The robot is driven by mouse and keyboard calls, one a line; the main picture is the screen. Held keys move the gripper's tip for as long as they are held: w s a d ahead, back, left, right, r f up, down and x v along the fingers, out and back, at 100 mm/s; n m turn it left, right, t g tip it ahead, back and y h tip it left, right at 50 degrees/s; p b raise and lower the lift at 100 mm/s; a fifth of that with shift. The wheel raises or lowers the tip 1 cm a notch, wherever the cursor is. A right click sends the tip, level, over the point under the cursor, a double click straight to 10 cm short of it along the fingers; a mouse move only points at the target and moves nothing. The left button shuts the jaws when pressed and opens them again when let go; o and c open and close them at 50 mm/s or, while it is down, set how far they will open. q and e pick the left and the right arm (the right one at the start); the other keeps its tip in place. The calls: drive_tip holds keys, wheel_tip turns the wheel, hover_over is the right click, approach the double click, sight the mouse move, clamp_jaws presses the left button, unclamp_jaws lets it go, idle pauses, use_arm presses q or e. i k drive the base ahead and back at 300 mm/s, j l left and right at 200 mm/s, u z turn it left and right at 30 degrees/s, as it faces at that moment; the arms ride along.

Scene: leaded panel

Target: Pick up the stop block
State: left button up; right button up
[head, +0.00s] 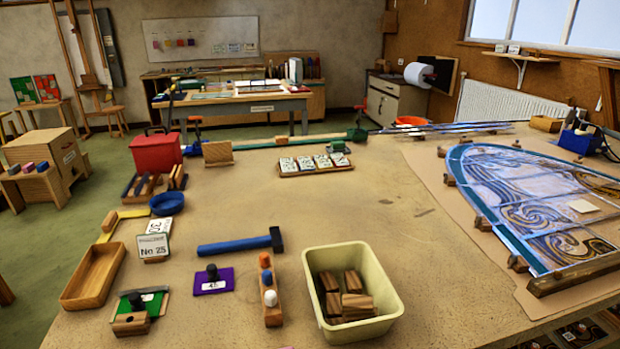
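No single piece is marked as the stop block. Several brown wooden blocks (357,304) lie jumbled in a cream tub (391,270) at the front middle of the bench. Small wooden blocks (517,263) also stand along the edge of the leaded panel (510,190) at the right, with a longer wooden bar (575,276) at its near end. Which of these is the stop block I cannot tell. Neither of my grippers is in view.
A blue-handled hammer (238,245) lies behind a purple pad (213,282) and a wooden peg rack (269,290). An empty wooden tray (93,276) sits at the left edge. A red box (156,153) stands farther back. The bench middle (350,210) is clear.

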sight(129, 324)
drive_tip(key=u, duration=1.35)
